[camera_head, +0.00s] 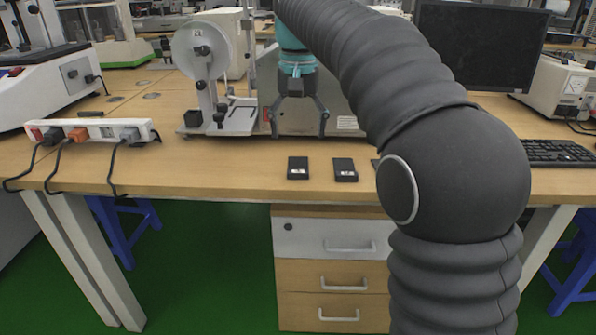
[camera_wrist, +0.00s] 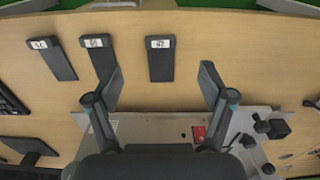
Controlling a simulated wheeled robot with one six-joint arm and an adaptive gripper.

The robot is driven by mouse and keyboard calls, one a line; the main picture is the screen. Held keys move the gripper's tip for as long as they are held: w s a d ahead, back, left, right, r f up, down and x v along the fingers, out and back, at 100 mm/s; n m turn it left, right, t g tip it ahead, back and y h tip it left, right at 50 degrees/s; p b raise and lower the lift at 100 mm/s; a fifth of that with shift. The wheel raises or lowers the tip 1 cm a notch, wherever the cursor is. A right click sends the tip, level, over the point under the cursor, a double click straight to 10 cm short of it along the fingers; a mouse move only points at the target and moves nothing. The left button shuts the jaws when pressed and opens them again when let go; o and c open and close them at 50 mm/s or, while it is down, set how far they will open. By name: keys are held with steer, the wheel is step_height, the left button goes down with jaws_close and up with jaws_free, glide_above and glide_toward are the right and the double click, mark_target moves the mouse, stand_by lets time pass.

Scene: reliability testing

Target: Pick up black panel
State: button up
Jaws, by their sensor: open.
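Black panels lie flat on the wooden table near its front edge. In the head view I see a left one (camera_head: 298,168), a middle one (camera_head: 345,170) and a sliver of a third (camera_head: 376,164) behind my arm. The wrist view shows all three: one (camera_wrist: 161,62) ahead between my fingers, one (camera_wrist: 100,62) partly behind my left-hand finger, and one (camera_wrist: 54,60) further left. Each has a white label at one end. My gripper (camera_head: 298,132) is open and empty, pointing down above the table behind the left panel. It also shows in the wrist view (camera_wrist: 162,82).
A grey metal device (camera_head: 345,122) stands behind my gripper, with a reel stand (camera_head: 205,60) to its left. A power strip (camera_head: 92,131) with cables lies at the left. A monitor (camera_head: 480,45) and keyboard (camera_head: 555,152) are at the right. Bare table surrounds the panels.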

mark_target(298, 173)
steer(key=f, duration=0.3)
steer(key=f+b, duration=0.1)
steer(key=f, duration=0.5)
steer(key=shift+w+f, duration=0.25)
steer(key=shift+f, duration=0.1)
steer(key=c, duration=1.1)
